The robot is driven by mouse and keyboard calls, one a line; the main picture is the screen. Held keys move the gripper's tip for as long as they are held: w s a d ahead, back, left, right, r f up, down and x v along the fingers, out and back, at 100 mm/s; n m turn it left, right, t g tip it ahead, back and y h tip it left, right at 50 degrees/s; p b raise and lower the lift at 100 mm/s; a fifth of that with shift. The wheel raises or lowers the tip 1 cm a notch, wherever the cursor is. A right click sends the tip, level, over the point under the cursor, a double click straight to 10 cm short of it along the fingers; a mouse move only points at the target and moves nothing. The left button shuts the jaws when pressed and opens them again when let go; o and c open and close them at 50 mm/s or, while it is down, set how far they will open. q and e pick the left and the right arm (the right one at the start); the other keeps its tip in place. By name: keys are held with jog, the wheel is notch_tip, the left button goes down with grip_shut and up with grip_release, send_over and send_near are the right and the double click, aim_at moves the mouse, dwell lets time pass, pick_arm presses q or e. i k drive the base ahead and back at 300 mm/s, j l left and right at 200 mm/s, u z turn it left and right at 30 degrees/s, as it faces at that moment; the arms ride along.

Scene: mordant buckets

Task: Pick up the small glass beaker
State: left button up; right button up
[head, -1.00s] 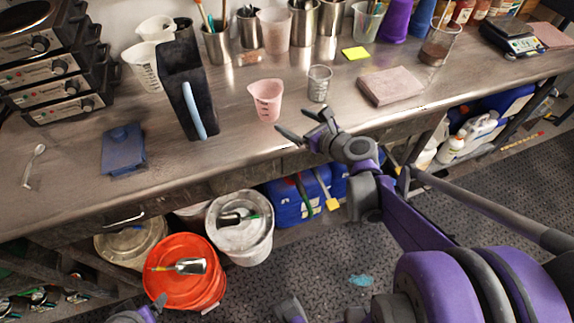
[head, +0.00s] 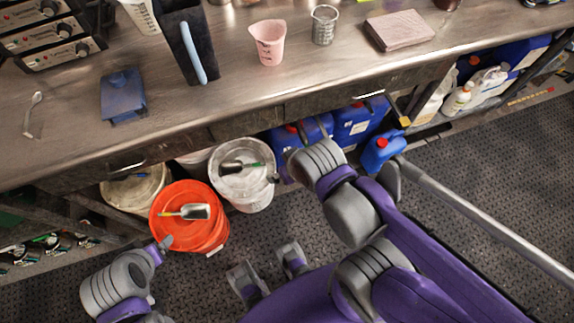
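The small glass beaker (head: 324,25) stands upright on the metal bench near the top of the head view. It is clear grey with markings, and looks empty. A pink graduated beaker (head: 268,42) stands just left of it, apart from it. My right arm is below the bench front edge, well short of the beaker; its gripper fingers do not show and seem hidden by the wrist. My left gripper (head: 163,245) is low at the left, near the orange bucket; only a fingertip shows, so its opening is unclear.
A pinkish block (head: 399,30) lies right of the beaker. A dark holder with a light-blue handle (head: 193,52) stands at left, with a blue object (head: 122,95) beside it. The orange bucket (head: 190,232) and white bucket (head: 243,185) stand below. The bench front is mostly clear.

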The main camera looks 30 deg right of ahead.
aim_at(324, 18)
jog(key=z, duration=1.45)
